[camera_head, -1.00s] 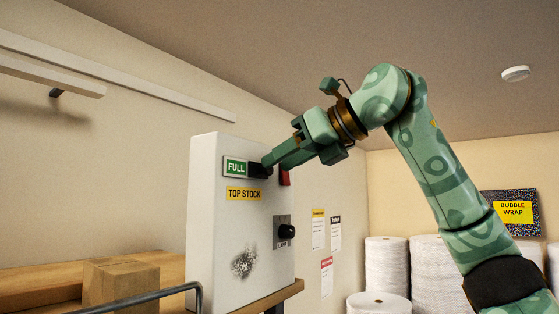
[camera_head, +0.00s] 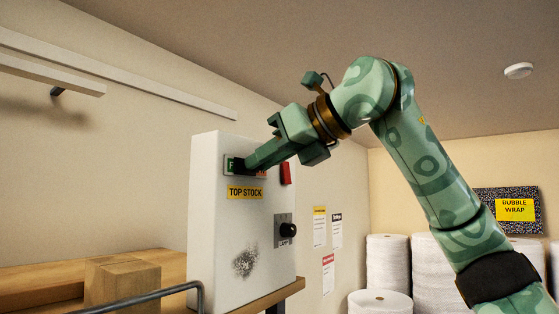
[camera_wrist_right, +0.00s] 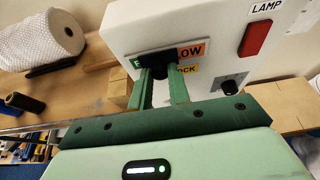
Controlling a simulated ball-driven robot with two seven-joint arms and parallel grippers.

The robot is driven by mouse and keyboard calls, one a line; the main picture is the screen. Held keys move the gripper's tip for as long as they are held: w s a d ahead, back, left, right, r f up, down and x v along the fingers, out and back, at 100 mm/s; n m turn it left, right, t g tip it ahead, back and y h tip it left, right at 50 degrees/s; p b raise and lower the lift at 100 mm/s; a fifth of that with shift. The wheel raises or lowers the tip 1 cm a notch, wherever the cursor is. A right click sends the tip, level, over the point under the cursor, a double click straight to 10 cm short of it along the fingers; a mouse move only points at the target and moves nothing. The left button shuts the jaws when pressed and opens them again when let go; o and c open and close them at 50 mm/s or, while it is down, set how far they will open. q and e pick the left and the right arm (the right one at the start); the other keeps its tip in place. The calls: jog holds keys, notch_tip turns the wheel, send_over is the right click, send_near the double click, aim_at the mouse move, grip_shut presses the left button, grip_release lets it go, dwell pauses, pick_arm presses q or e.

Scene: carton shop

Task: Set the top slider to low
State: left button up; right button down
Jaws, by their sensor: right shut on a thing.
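The top slider's black knob (camera_head: 238,166) sits above the yellow TOP STOCK label (camera_head: 245,192) on a white control box (camera_head: 215,225). In the right wrist view the knob (camera_wrist_right: 156,62) covers most of the green FULL label, and the orange LOW label (camera_wrist_right: 192,49) shows beside it. My right gripper (camera_head: 248,166) reaches in from the right. Its two fingers (camera_wrist_right: 161,78) are shut on the knob, one on each side. In the head view the fingers hide much of the slider. My left gripper is in no view.
A red switch (camera_head: 286,173) is close right of the fingers, and a black dial (camera_head: 288,230) is lower on the box. A cardboard carton (camera_head: 122,282) stands left of the box. A grey rail (camera_head: 150,293) crosses in front. White rolls (camera_head: 385,262) stand at the right.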

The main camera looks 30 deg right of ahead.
jog(key=shift+s+a, duration=0.2)
jog(key=shift+a, duration=0.25)
jog(key=shift+s+a, duration=0.2)
jog(key=shift+a, duration=0.25)
jog(key=shift+w+d, duration=0.1)
jog(key=shift+d, duration=0.05)
jog(key=c, duration=1.3)
grip_release()
jog(key=shift+a, duration=0.25)
jog(key=shift+s+d+r, duration=0.2)
jog(key=shift+s+d, duration=0.15)
jog(key=shift+s, duration=0.15)
jog(key=b+v, duration=0.1)
jog(key=v, duration=1.4)
jog(key=shift+s+r, duration=0.1)
jog(key=shift+s, duration=0.05)
